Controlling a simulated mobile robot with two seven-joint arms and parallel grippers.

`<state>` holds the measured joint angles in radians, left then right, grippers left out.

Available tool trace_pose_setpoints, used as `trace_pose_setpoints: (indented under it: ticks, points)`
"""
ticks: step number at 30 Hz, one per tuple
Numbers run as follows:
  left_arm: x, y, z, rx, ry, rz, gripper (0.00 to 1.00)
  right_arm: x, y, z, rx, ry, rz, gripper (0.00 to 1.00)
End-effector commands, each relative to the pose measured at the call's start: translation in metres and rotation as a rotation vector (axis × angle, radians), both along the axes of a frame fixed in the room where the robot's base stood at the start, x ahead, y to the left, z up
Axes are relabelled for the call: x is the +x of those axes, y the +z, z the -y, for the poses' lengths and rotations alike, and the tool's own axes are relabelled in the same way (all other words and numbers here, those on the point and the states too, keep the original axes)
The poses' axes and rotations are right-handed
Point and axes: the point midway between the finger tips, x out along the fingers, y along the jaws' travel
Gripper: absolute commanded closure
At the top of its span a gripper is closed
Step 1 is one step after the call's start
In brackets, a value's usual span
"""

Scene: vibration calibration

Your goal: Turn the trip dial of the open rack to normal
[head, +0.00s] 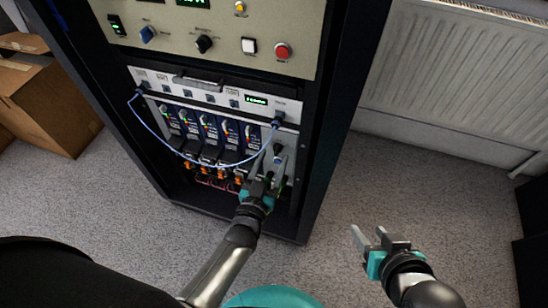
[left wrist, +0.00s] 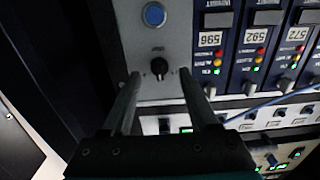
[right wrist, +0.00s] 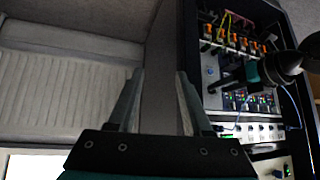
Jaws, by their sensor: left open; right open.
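The open rack (head: 318,120) is a tall dark cabinet with instrument panels. A black dial (left wrist: 159,66) sits on a light grey panel below a blue button (left wrist: 154,14) in the left wrist view; its markings are too small to read. My left gripper (left wrist: 158,95) is open, with one finger on each side of the dial; contact is not clear. In the head view my left gripper (head: 268,170) is at the lower right of the card row. My right gripper (head: 366,238) is open and empty above the floor, right of the rack; its fingers also show in the right wrist view (right wrist: 160,85).
Several blue modules (head: 210,127) stand left of the dial panel. A blue cable (head: 190,157) hangs in a loop across them. A beige panel (head: 215,35) with knobs is above. A radiator (head: 455,70) is on the right wall, cardboard boxes (head: 48,105) at left.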

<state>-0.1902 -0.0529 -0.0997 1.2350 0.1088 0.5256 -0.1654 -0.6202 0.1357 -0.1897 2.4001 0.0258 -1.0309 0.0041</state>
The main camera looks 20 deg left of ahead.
Motion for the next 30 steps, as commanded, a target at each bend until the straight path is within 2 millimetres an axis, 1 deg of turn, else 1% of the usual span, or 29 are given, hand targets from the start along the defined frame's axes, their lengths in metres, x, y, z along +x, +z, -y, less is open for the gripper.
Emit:
trace_pose_setpoints:
  ticks: [3,9,19,20,30]
  points:
    - [0.008,0.0,0.0,0.0,0.001,0.002,0.4,0.004,-0.002,-0.007,0.022,0.009,0.043,0.5]
    - [0.015,0.0,0.001,-0.001,0.0,0.0,0.4,0.008,0.0,-0.013,0.045,0.015,0.089,0.5]
    - [0.016,0.0,0.001,0.0,0.0,0.001,0.4,0.009,0.0,-0.014,0.048,0.016,0.097,0.5]
    - [0.016,0.0,0.001,0.0,0.0,0.001,0.42,0.009,0.0,-0.014,0.048,0.016,0.097,0.5]
    - [0.016,0.0,0.001,0.0,0.0,0.0,0.8,0.008,0.0,-0.014,0.049,0.015,0.096,0.5]
